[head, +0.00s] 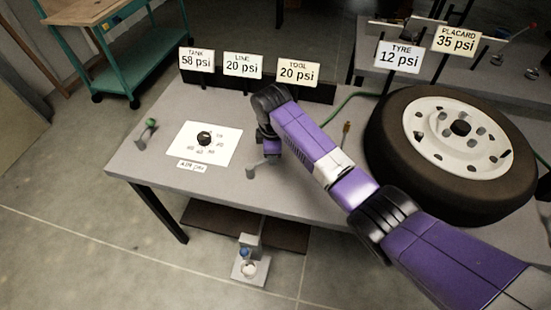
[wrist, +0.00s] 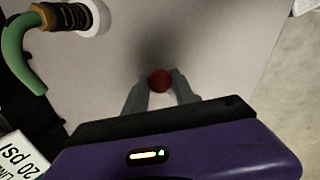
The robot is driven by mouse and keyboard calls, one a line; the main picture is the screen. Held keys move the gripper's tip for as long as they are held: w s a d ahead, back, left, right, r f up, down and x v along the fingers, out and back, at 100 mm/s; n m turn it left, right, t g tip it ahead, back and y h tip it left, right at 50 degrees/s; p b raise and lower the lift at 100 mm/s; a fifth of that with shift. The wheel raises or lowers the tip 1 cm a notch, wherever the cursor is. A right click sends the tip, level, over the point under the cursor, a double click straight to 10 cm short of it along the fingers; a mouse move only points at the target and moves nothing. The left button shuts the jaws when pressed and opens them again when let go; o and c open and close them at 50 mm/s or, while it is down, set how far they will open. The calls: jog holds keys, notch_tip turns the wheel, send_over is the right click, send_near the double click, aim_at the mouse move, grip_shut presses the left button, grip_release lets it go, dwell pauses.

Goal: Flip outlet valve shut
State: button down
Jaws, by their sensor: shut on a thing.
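A red ball knob (wrist: 159,80) shows in the wrist view, between the two grey fingertips of my gripper (wrist: 160,88). The fingers are closed in on both sides of it. In the head view my gripper (head: 268,143) points down at the bench, behind a small grey valve part (head: 257,168) on the top. The red knob is hidden in the head view. Another small valve with a green knob (head: 151,123) stands at the bench's left end. No label shows which valve is the outlet.
A dial knob (head: 204,138) sits on a white panel left of my gripper. Pressure signs (head: 243,65) stand along the back edge. A tyre (head: 400,165) lies to the right, beside my arm. A green hose (wrist: 15,50) with a brass fitting is near the fingers in the wrist view.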

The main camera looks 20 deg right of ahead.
jog(key=w+n, duration=0.1)
jog(key=w+n+b, duration=0.1)
jog(key=n, duration=0.1)
jog(key=shift+w+a+y, duration=0.1)
jog(key=shift+a+y, duration=0.2)
jog(key=shift+a, duration=0.1)
jog(key=shift+w+a+n+b, duration=0.25)
jog(key=shift+w+n+b, duration=0.15)
jog(key=shift+n+b, duration=0.2)
jog(key=shift+w+a+n+b, duration=0.2)
jog(key=shift+w+n+b, duration=0.25)
jog(key=shift+n, duration=0.15)
jog(key=shift+w+a+r+n+y+b, duration=0.1)
jog(key=shift+w+a+n+y+b, duration=0.2)
jog(key=shift+a+n+b, duration=0.35)
jog(key=shift+w+a+n+y+b, duration=0.2)
jog(key=shift+w+n+b, duration=0.2)
jog(key=shift+n, duration=0.55)
jog(key=c, duration=1)
grip_release()
jog(key=shift+c, duration=0.2)
notch_tip(320, 180, up, 8)
jog(key=s, duration=0.1)
jog(key=shift+s+d+f, duration=0.2)
jog(key=shift+s+d, duration=0.05)
jog(key=shift+d, duration=0.05)
